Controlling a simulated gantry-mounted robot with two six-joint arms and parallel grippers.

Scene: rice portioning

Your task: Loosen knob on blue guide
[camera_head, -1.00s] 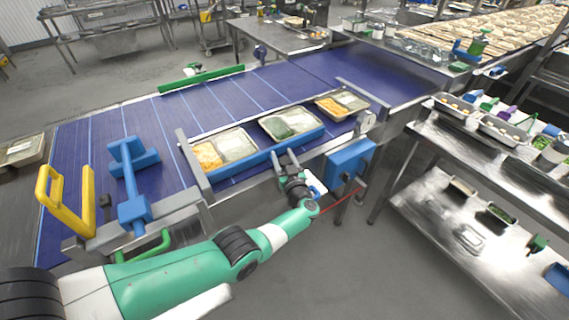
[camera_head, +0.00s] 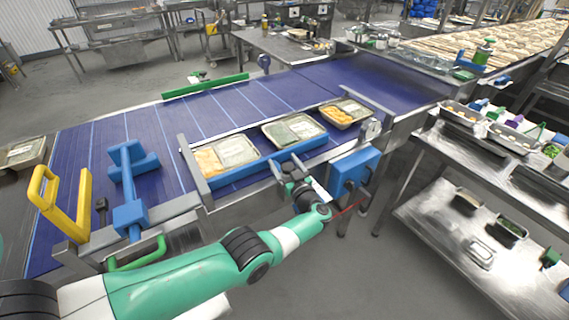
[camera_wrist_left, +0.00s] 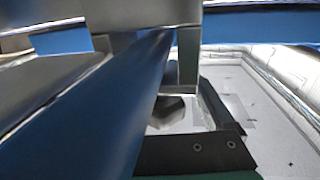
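In the head view a long blue guide (camera_head: 238,174) runs along the front edge of the conveyor, beside the food trays. My left gripper (camera_head: 285,164) is at its front side, near its middle, with its two fingers apart. A second blue T-shaped guide piece (camera_head: 131,186) stands at the left over the belt. In the left wrist view a blurred blue bar (camera_wrist_left: 100,115) crosses close to the lens, with grey finger parts around it. A dark rounded part (camera_wrist_left: 168,112) shows between them; I cannot tell whether it is the knob. My right gripper is not in view.
Trays of food (camera_head: 228,152) stand on the blue belt behind the guide. A blue box (camera_head: 354,172) is mounted right of my gripper. A yellow handle (camera_head: 62,208) stands at the far left. A steel table with containers (camera_head: 470,150) is at the right, with open floor between.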

